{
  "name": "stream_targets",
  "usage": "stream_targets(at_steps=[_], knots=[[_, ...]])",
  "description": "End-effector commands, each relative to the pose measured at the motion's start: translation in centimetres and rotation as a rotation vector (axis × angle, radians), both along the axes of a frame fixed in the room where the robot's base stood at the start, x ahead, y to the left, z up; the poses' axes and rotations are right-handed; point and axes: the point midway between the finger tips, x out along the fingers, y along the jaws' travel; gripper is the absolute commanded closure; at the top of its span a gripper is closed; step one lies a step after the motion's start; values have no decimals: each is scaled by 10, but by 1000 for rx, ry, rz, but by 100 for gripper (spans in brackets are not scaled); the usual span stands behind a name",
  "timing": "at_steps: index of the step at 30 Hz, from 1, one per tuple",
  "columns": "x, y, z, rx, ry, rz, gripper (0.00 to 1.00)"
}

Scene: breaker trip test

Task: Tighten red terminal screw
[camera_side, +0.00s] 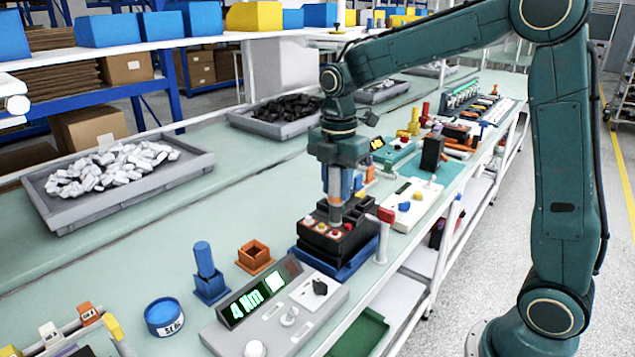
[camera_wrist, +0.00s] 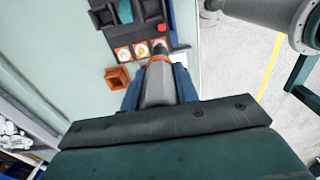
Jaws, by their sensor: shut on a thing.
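My gripper (camera_side: 338,183) is shut on a grey cylindrical driver tool (camera_side: 335,208) that points down. In the wrist view the tool (camera_wrist: 158,88), with an orange ring near its tip end, sits between the blue fingers (camera_wrist: 158,92). The black breaker (camera_side: 345,240) stands on a blue base (camera_side: 340,269). A row of round terminals on orange-red squares runs along its near edge; the left one (camera_wrist: 124,54) and the middle one (camera_wrist: 140,49) show clearly. The tool's end is at the right-hand terminal and partly hides it. I cannot tell whether it touches the screw.
A console (camera_side: 275,308) reading "4 Nm" stands in front of the breaker. An empty orange holder (camera_side: 255,258) and a blue holder with a blue cylinder (camera_side: 206,270) are to the left. A red-topped post (camera_side: 384,237) stands close on the right. Open bench lies further left.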

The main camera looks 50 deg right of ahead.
Motion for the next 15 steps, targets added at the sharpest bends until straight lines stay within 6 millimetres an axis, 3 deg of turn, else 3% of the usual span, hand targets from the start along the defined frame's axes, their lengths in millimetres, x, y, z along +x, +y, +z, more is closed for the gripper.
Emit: stream_targets(at_steps=[15], knots=[[1, 0, 23, 0, -4, 0, 93]])
